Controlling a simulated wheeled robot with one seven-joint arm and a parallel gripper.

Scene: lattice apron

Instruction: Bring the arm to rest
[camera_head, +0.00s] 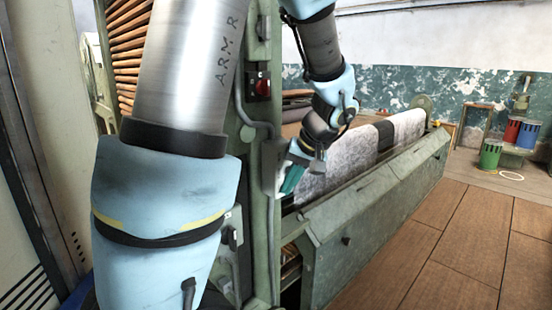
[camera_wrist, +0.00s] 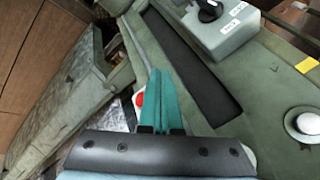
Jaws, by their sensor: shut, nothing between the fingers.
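My arm spans the left and middle of the head view, with its wrist in front of a green machine. My gripper (camera_head: 292,180) points down beside the machine's upright post in the head view. In the wrist view, the teal fingers of my gripper (camera_wrist: 159,85) lie side by side, shut with nothing between them. Part of a red button (camera_wrist: 139,99) shows just left of the fingertips. Whether the fingers touch the machine cannot be told.
The green machine frame (camera_head: 380,215) runs back to the right, with grey cloth (camera_head: 340,160) over it. A control box with a black knob (camera_wrist: 222,30) is near the fingers. Green (camera_head: 490,153), red (camera_head: 512,130) and blue (camera_head: 527,134) cans stand at the far right.

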